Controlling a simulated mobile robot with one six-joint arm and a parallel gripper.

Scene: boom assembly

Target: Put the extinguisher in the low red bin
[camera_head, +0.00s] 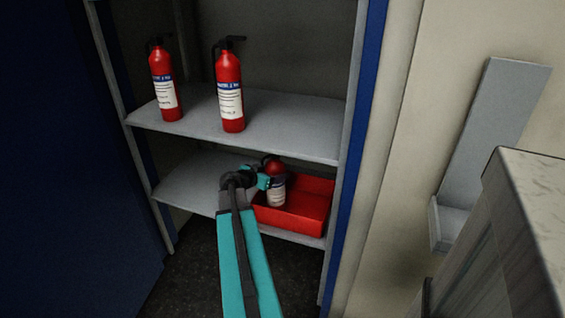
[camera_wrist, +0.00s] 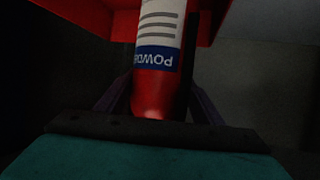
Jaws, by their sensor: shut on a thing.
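A red extinguisher (camera_head: 275,186) with a white label stands near upright at the left part of the low red bin (camera_head: 315,212). I cannot tell whether its base touches the bin floor. My gripper (camera_head: 264,180) is shut on this extinguisher, reaching in from the left. In the wrist view the extinguisher (camera_wrist: 156,75) lies between the two dark fingers (camera_wrist: 156,100), its label upside down. A red bin wall (camera_wrist: 90,18) shows behind it there.
Two other extinguishers, a left one (camera_head: 163,82) and a right one (camera_head: 230,88), stand on the upper shelf (camera_head: 285,125) above my arm. The lower shelf (camera_head: 190,185) has bare room left of the bin. A blue cabinet post (camera_head: 350,170) stands close to the bin's right.

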